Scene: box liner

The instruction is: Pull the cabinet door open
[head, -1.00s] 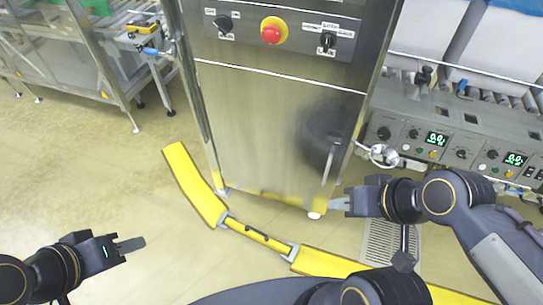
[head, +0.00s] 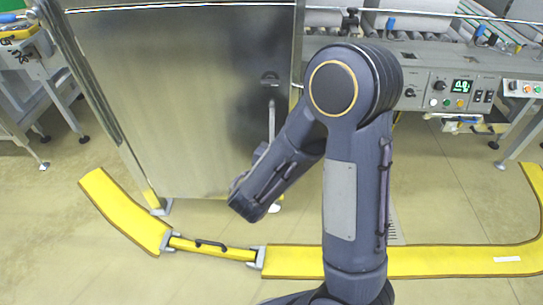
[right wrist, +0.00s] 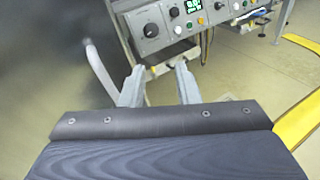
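The steel cabinet door (head: 180,100) fills the upper left of the head view and looks shut. Its upright bar handle (head: 271,120) is near the door's right edge. In the right wrist view the handle (right wrist: 100,72) lies left of my right gripper (right wrist: 159,76), outside the left finger and not between the fingers. The right gripper's fingers are apart with nothing between them. In the head view my right arm hides most of this gripper. My left gripper is not in view.
A yellow floor barrier (head: 300,261) runs along the floor in front of the cabinet. A control panel machine (head: 450,90) stands right of the cabinet, and its knobs show beyond my fingers. A metal table (head: 30,80) is at the far left. Floor at lower left is clear.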

